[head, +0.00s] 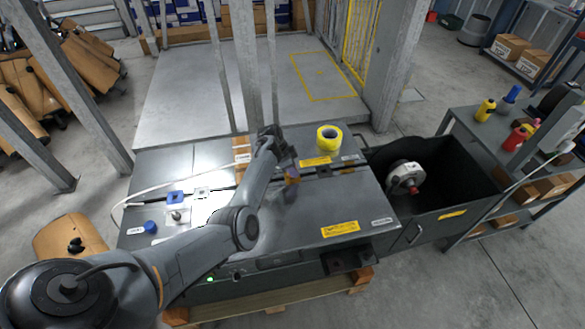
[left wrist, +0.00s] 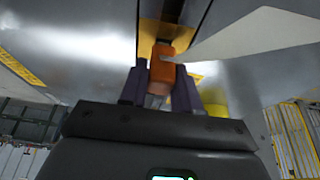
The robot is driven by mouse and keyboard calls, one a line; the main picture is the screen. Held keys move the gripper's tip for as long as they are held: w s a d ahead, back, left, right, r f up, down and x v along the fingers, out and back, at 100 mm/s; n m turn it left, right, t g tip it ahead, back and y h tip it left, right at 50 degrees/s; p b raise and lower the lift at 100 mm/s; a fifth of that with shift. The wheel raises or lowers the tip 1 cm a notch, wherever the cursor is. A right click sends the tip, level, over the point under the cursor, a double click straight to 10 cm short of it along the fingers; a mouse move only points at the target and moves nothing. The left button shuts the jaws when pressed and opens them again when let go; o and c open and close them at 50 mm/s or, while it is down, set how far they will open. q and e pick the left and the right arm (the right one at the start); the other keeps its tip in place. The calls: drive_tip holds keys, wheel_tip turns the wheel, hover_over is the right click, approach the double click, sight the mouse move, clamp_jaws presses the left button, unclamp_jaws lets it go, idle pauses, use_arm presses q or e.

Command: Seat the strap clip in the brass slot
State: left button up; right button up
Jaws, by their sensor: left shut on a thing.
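My left gripper (head: 287,168) is over the grey bench top and shut on the orange strap clip (left wrist: 162,66). In the left wrist view the clip sits between the two dark purple fingers (left wrist: 160,88), with a pale strap (left wrist: 255,36) running off to the right. A brass-coloured piece (left wrist: 150,32), apparently the slot, lies just beyond the clip. In the head view a small brass-orange patch (head: 292,176) shows beside the fingertips; the arm hides much of it. I cannot tell whether the clip touches the brass or is inside it. My right gripper is not in view.
The white strap (head: 165,191) crosses the left side. A black bin (head: 440,185) stands at the right.

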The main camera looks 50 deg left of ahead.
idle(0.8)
use_arm(q)
drive_tip(key=shift+f, duration=0.45)
idle(0.4)
drive_tip(key=o, duration=1)
drive_tip(key=shift+o, duration=0.2)
drive_tip(key=shift+r, duration=0.1)
drive_tip(key=p+v, duration=0.3)
drive_tip(key=v, duration=0.7)
drive_tip(key=shift+r+p, duration=0.3)
drive_tip(key=shift+s+a, duration=0.1)
drive_tip(key=shift+s, duration=0.05)
